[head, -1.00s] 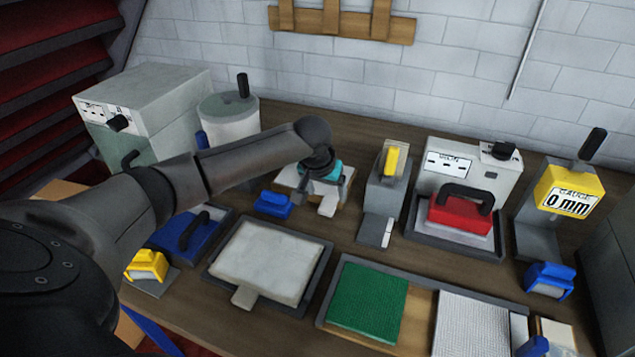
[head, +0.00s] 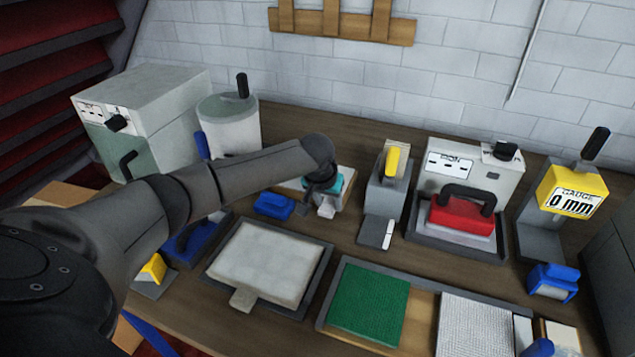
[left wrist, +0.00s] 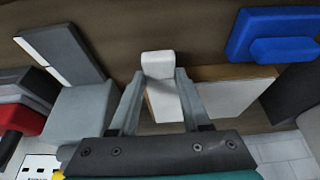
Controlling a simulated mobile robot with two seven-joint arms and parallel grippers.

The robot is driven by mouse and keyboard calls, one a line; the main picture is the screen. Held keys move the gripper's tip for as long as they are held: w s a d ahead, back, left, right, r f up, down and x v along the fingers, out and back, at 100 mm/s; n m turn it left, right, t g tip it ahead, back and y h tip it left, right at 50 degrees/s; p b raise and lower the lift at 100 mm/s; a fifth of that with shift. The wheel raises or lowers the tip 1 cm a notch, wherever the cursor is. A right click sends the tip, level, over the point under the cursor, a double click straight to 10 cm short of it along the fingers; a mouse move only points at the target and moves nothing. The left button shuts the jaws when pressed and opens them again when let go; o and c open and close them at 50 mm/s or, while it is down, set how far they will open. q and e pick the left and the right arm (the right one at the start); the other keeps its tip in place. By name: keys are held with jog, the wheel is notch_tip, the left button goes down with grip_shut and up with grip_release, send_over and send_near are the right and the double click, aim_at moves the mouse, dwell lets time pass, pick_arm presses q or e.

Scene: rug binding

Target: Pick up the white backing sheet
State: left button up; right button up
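A white sheet with a white tab (head: 327,211) lies on a light wooden board (head: 349,180) at the back middle; my arm hides much of it in the head view. My left gripper (head: 324,200) is low over this sheet, pointing down. In the left wrist view the two fingers (left wrist: 160,75) stand apart, one on each side of the white tab (left wrist: 158,65). The fingertips are close to the tab's sides; I see no clear grip on it. The white sheet's body (left wrist: 225,98) shows beside the right finger. My right gripper is not in view.
A blue block (head: 274,205) lies just left of the board, and a grey stand with a yellow handle (head: 392,163) is close on the right. In front are a tray with an off-white tabbed sheet (head: 268,262) and a green mat (head: 369,305).

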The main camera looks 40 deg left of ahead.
pick_arm(q)
grip_shut()
jog(key=shift+r, duration=0.1)
